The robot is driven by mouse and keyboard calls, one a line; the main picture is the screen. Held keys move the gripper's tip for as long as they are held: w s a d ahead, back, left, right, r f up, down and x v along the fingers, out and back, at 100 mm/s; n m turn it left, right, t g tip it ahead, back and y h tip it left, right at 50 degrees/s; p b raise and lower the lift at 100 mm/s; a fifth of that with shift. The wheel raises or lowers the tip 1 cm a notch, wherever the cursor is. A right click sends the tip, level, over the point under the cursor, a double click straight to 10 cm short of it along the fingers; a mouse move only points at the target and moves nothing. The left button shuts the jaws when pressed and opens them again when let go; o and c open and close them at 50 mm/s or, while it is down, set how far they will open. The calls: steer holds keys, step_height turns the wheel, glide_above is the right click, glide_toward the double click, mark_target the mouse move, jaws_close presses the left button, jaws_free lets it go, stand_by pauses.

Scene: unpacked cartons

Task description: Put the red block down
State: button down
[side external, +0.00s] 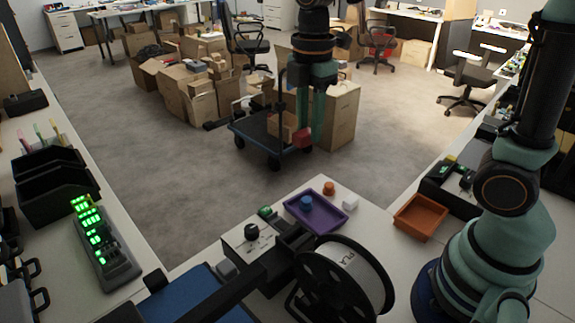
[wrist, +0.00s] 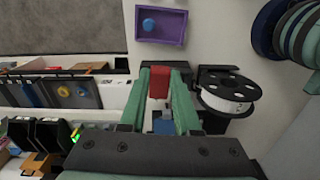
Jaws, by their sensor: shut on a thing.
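My gripper (side external: 307,135) is shut on the red block (side external: 303,139) and holds it up in the air, with the floor behind it in the side view. In the wrist view the red block (wrist: 158,83) sits between the green fingertips of my gripper (wrist: 160,76). A purple tray (side external: 334,222) lies on the white table, lower in the side view than the gripper. A blue round piece (side external: 306,203) is in it. In the wrist view the purple tray (wrist: 175,37) shows above the block.
An orange cylinder (side external: 328,188) and a white block (side external: 350,203) stand beside the purple tray. An orange tray (side external: 420,217) is to the right. A black-and-white spool (side external: 355,270) and a black device (side external: 252,231) stand nearby. Bare tabletop shows between the two trays.

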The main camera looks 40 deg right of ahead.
glide_above(327, 220)
steer(key=f, duration=0.2)
step_height(327, 220, down, 20)
steer(key=shift+r, duration=0.1)
stand_by(0.3)
steer(key=c, duration=1.1)
jaws_free()
steer(key=shift+f, duration=0.2)
steer(key=shift+o, duration=0.9)
steer(key=shift+r, duration=0.15)
